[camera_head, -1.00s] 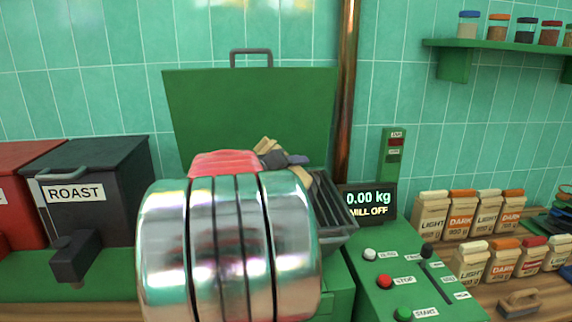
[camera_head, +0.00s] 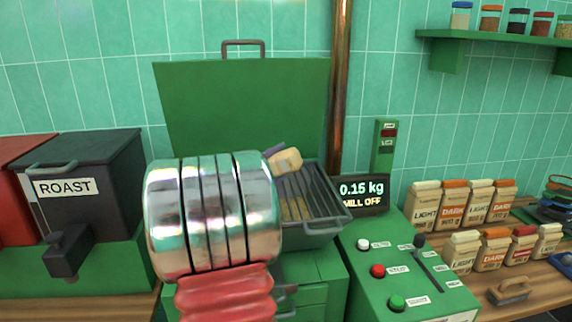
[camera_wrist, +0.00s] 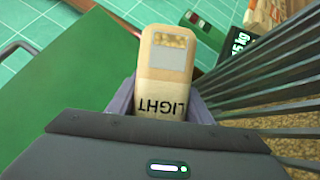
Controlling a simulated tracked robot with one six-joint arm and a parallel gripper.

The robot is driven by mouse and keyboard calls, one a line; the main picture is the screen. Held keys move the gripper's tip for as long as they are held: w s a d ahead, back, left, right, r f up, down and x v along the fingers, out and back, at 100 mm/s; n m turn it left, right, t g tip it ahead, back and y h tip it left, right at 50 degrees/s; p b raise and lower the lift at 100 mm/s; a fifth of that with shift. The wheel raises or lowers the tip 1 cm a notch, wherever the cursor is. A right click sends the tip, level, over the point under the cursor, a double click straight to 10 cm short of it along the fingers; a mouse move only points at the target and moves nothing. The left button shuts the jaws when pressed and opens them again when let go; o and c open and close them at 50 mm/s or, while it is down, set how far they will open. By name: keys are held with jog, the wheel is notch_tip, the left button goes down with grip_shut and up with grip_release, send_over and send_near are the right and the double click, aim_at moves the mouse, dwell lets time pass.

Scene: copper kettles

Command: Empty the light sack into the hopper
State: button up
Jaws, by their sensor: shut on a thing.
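The light sack (camera_wrist: 163,65), tan with LIGHT printed on it and a small window showing pale beans, is between the purple-grey fingers of my gripper (camera_wrist: 160,103) in the wrist view. In the head view the sack (camera_head: 286,160) is tilted over the hopper (camera_head: 322,232), at the left part of its dark grate. Most of my gripper is hidden behind my arm there. Tan beans (camera_head: 294,208) show under the grate bars. The sack's mouth cannot be made out clearly.
The display (camera_head: 362,193) reads 0.15 kg and MILL OFF. The hopper's green lid (camera_head: 240,105) stands open behind. A control panel (camera_head: 400,270) with buttons and a slider is at right, with several sacks (camera_head: 452,207) beyond. A dark ROAST bin (camera_head: 85,180) stands left.

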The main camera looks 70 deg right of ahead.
jog(key=shift+w+r+n+t+h, duration=0.2)
jog(key=shift+w+n+h, duration=0.1)
jog(key=shift+n, duration=0.6)
jog(key=shift+w+r+n+t+h, duration=0.15)
jog(key=shift+w+n+h, duration=0.15)
jog(key=shift+n, duration=0.6)
dwell(2.2)
